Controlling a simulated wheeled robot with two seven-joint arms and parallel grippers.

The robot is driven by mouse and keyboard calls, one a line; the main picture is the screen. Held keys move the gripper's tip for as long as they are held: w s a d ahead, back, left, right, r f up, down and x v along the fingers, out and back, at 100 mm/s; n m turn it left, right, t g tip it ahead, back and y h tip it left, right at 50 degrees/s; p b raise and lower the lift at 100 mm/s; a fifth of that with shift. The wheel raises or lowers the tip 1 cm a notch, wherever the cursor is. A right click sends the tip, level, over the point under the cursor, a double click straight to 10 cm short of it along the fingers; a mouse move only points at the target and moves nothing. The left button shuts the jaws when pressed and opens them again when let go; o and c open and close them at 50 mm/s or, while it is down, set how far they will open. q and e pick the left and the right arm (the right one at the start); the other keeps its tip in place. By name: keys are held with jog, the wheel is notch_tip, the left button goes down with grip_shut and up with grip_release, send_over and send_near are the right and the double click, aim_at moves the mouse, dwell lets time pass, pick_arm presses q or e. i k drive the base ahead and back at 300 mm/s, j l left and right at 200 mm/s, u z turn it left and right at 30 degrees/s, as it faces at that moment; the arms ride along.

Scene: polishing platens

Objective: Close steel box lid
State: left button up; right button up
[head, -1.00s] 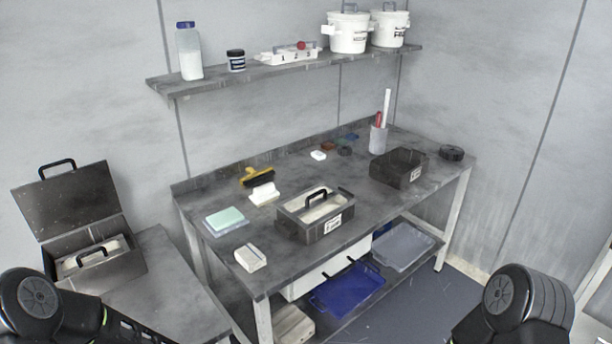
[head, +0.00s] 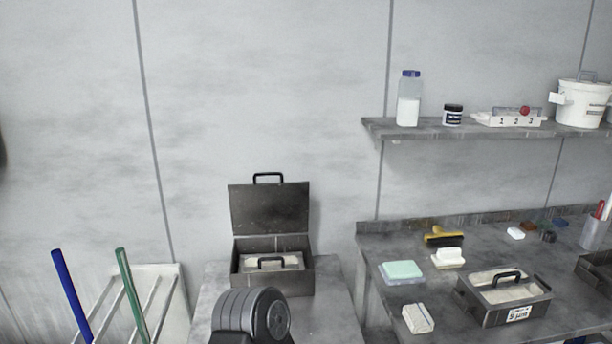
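The steel box (head: 272,286) stands on a small grey side table in the head view, just left of centre. Its lid (head: 270,208) is open and stands upright at the back, with a black handle on its top edge. Inside the box lies a pale block or tray with a black handle. A dark round arm link of mine (head: 250,314) shows at the bottom, in front of the box's lower left corner. Neither gripper's fingers show in this view.
The side table (head: 335,318) is bare right of the box. A workbench (head: 390,243) to the right holds a labelled caddy (head: 500,299), a green sponge (head: 403,270) and a yellow-handled brush (head: 443,238). A rack with blue (head: 70,295) and green (head: 131,295) poles stands left.

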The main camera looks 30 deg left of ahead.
aim_at(282, 208)
jog(key=u, duration=1.35)
